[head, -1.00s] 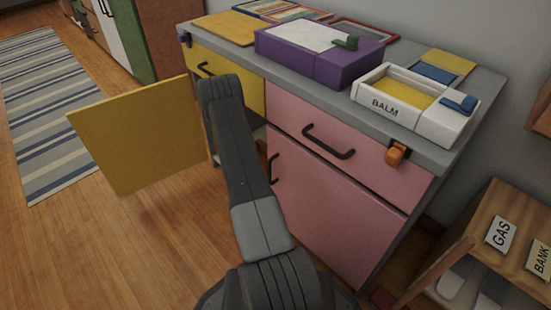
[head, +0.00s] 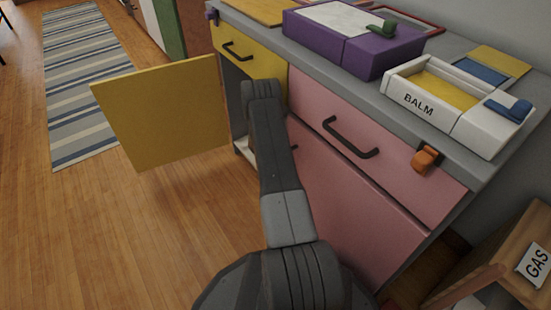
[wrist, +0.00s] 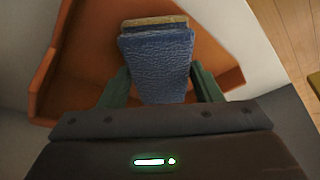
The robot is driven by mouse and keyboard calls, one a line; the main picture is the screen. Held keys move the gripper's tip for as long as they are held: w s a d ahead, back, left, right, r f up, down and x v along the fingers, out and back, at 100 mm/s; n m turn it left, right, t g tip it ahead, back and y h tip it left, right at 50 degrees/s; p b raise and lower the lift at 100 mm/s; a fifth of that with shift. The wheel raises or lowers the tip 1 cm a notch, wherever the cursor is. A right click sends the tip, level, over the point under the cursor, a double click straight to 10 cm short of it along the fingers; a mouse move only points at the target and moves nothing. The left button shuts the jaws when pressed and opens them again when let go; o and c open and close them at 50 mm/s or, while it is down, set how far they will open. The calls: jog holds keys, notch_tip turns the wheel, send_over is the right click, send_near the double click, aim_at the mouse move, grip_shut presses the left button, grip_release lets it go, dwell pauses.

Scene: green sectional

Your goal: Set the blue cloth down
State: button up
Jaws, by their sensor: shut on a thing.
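The blue cloth (wrist: 157,52) looks like a folded, textured blue block with a tan far end in the wrist view. My gripper (wrist: 160,80) is shut on it, with one green finger at each side. The cloth is over an orange tray or bin (wrist: 82,62) with raised walls; I cannot tell whether it touches the bottom. In the head view my arm reaches into the open cabinet behind the yellow door (head: 163,110); the gripper and the cloth are hidden there.
The yellow door stands wide open left of my arm. Pink drawer and door fronts (head: 345,205) are close on the right. The grey counter (head: 400,118) holds a purple box (head: 350,42) and a white BALM box (head: 455,105). The wood floor (head: 150,240) is clear at left.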

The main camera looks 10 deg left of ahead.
jog(key=shift+f, duration=0.4)
jog(key=shift+r, duration=0.1)
jog(key=o, duration=0.9)
jog(key=shift+o, duration=0.2)
jog(key=shift+r, duration=0.3)
jog(key=p+v, duration=0.2)
jog(key=v, duration=0.9)
jog(key=shift+s+r, duration=0.15)
jog(key=shift+s, duration=0.05)
